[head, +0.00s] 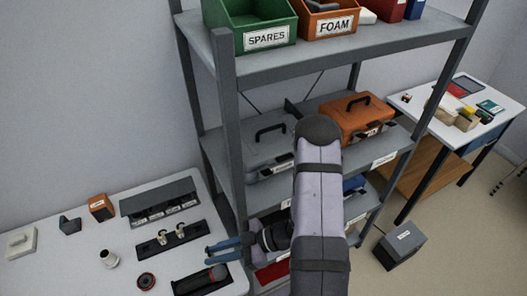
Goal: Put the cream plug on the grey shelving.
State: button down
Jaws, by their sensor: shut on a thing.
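My gripper (210,255), with blue fingers, points left over the right edge of the white table (60,275), beside the shelving. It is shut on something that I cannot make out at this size. A small cream piece with a dark end (108,258) stands on the table to the left, apart from the gripper. Two small cream pegs (171,235) stand on a black strip. I cannot tell for sure which cream piece is the plug. The grey shelving (228,120) stands in the middle, its lower shelves partly hidden by my arm.
On the shelving are a green SPARES bin (250,15), an orange FOAM bin (325,25), a grey toolbox (265,150) and an orange toolbox (350,118). A dark tray with a microphone (205,279) lies near my gripper. A grey box (400,245) is on the floor.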

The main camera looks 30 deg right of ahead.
jog(key=s+d+r+m+t+h+p, duration=0.35)
jog(key=d+r+m, duration=0.2)
jog(key=d, duration=0.65)
jog(key=s+d+r+m+t+h+p, duration=0.2)
jog(key=d+r+m+t+h, duration=0.4)
jog(key=d, duration=0.6)
jog(key=s+d+r+m+h+p, duration=0.3)
jog(key=s+d+r, duration=0.3)
jog(key=s, duration=0.1)
jog(key=shift+w+f+n+t+b, duration=0.1)
jog(key=shift+w+f+t+b, duration=0.6)
jog(key=shift+w+b, duration=2.45)
jog(key=shift+w+f+n+t+b, duration=0.2)
jog(key=shift+w+f+b, duration=0.85)
jog(key=shift+w+b, duration=2.1)
jog(key=shift+w+f+m+t+b, duration=0.1)
jog(key=shift+w+f+t+b, duration=1.15)
jog(key=shift+w, duration=3.25)
jog(key=shift+r+g+b, duration=0.25)
jog(key=shift+g+b, duration=0.15)
jog(key=shift+g, duration=0.3)
